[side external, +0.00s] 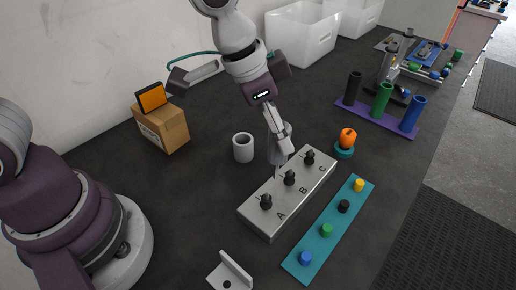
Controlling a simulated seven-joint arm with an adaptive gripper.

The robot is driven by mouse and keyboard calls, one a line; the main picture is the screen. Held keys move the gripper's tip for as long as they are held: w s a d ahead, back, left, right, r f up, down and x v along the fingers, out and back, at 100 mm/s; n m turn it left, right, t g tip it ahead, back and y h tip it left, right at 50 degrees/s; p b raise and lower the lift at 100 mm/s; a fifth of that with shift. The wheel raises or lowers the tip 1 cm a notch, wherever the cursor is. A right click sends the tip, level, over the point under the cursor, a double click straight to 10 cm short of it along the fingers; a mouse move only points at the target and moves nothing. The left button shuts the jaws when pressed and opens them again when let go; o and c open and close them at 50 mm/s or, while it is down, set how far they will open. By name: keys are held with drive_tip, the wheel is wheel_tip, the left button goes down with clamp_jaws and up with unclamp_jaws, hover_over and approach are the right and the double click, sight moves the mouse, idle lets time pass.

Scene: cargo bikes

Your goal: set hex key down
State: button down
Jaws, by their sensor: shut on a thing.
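My gripper (284,150) points down over the back edge of a grey block marked A, B and C (268,222). Its fingers are shut on the hex key (276,172), which shows only as a thin grey rod below the fingertips. Most of the key is hidden by the fingers or too small to make out. I cannot tell whether its lower end touches the block or the table.
Black knobs stand on the block. A teal strip (315,243) with coloured pegs lies in front. A grey cup (243,148) stands left of the gripper. An orange item on a teal stand (344,153) and a purple rack (377,119) are right.

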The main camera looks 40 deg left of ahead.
drive_tip(key=a+f+n+t+y, duration=0.15)
drive_tip(key=a+n+y, duration=0.25)
drive_tip(key=a+n, duration=0.95)
drive_tip(key=shift+w+a+f+m+g, duration=0.1)
drive_tip(key=shift+w+a+f+m, duration=0.75)
drive_tip(key=shift+w, duration=1.65)
drive_tip(key=shift+w+a+f+m+g, duration=0.1)
drive_tip(key=shift+w+a+f+m, duration=0.35)
drive_tip(key=shift+w+a+f, duration=1.45)
drive_tip(key=shift+w+a+f+m+g, duration=0.2)
drive_tip(key=shift+w+a+m, duration=0.45)
drive_tip(key=shift+w, duration=2.4)
drive_tip(key=shift+f, duration=0.2)
drive_tip(key=c, duration=0.8)
unclamp_jaws()
drive_tip(key=shift+r, duration=0.1)
